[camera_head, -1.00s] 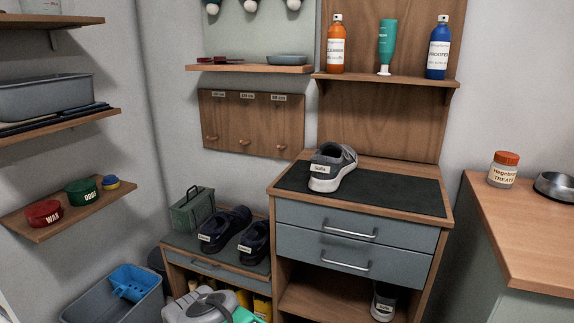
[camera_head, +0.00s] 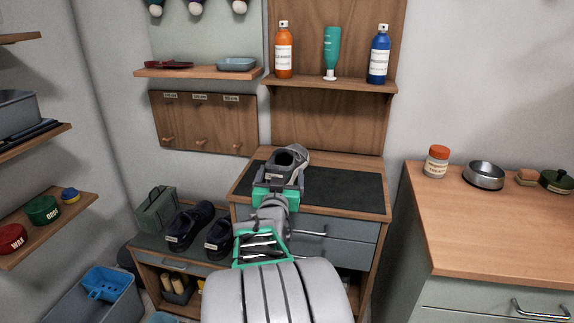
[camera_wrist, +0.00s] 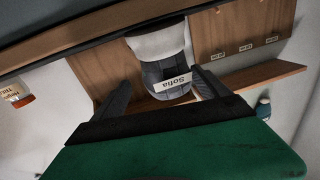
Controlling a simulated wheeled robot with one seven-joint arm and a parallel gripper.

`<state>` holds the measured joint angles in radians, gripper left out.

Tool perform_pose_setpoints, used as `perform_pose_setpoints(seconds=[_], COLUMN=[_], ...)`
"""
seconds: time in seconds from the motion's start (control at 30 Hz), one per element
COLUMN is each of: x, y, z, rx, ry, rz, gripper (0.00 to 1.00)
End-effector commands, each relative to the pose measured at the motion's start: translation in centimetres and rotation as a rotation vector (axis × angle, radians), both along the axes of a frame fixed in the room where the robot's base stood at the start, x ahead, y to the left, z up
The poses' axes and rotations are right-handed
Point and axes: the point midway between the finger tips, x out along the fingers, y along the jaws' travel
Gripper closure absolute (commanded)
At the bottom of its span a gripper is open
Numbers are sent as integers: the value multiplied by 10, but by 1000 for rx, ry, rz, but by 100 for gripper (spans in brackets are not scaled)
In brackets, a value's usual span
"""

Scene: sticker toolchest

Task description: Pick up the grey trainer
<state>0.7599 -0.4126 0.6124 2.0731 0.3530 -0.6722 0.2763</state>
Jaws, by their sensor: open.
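The grey trainer (camera_head: 292,156) with a pale sole sits on the dark mat (camera_head: 345,188) on top of the drawer cabinet. Its heel, with a label reading "Sofia", faces me in the wrist view (camera_wrist: 165,72), where the picture is upside down. My gripper (camera_head: 282,181) is open at the near side of the trainer and hides its lower part in the head view. In the wrist view the two dark fingers stand apart, one on each side of the heel as seen. I cannot tell whether either touches it.
Dark shoes (camera_head: 188,226) and a green-grey box (camera_head: 157,208) stand on the low bench at left. A shelf (camera_head: 335,83) with several bottles hangs behind the cabinet. The wooden counter (camera_head: 480,235) at right holds a jar and a metal bowl. The mat's right part is clear.

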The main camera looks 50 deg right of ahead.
Motion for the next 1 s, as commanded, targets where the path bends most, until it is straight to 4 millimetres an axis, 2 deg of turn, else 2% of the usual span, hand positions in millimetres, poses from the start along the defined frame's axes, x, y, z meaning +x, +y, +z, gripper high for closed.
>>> perform_pose_setpoints(seconds=[0.4, 0.63, 1.0], x=[31, 34, 33], y=[-51, -53, -53], z=[2, 4, 3], rx=[2, 1, 1], ry=[1, 0, 2], rz=[1, 3, 2], gripper=[14, 14, 44])
